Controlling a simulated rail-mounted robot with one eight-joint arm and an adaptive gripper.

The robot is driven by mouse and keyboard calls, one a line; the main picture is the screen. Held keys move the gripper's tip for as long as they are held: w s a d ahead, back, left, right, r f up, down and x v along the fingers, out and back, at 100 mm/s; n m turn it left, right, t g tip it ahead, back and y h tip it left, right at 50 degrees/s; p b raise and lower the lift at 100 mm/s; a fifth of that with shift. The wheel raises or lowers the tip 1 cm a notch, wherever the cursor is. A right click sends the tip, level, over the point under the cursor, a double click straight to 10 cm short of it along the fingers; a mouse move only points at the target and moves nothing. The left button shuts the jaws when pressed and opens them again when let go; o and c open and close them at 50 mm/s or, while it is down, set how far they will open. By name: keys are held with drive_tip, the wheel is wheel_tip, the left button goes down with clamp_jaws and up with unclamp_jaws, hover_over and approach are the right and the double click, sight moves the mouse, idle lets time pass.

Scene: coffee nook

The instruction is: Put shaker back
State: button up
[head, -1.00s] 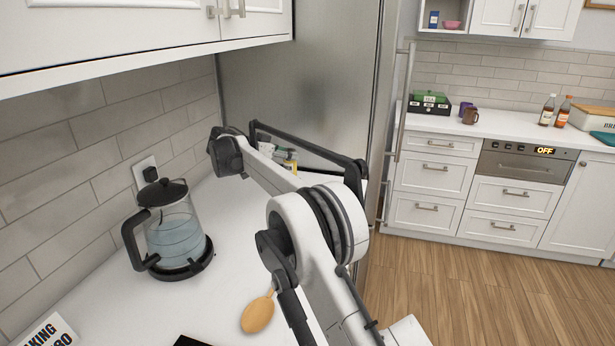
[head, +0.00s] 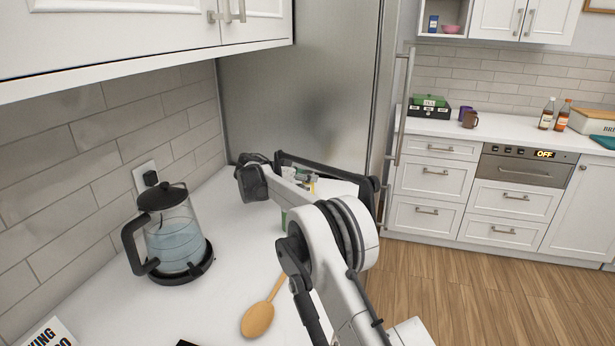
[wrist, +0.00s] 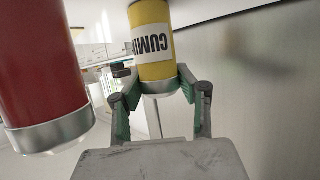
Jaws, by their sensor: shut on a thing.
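My gripper (wrist: 158,90) is shut on a yellow shaker (wrist: 151,28) with a white label that reads CUMIN in part. In the wrist view the shaker's silver end lies between the two green-padded fingers, and its far end is cut off by the top edge. A red shaker (wrist: 38,60) with a silver end is large at the left of that view, apart from the fingers. In the head view my arm hides most of the gripper. Only a small bit of the yellow shaker (head: 312,184) shows behind the arm, above the counter. The place it belongs cannot be made out.
A glass kettle (head: 174,240) stands on the white counter (head: 225,275) by the tiled wall. A wooden spoon (head: 258,318) lies nearer. The steel fridge (head: 300,95) closes off the counter's far end. A cabinet (head: 130,30) hangs above.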

drive_tip(key=o, duration=1.1)
drive_tip(key=shift+f, duration=0.1)
drive_tip(key=v, duration=1.2)
drive_tip(key=shift+r, duration=0.2)
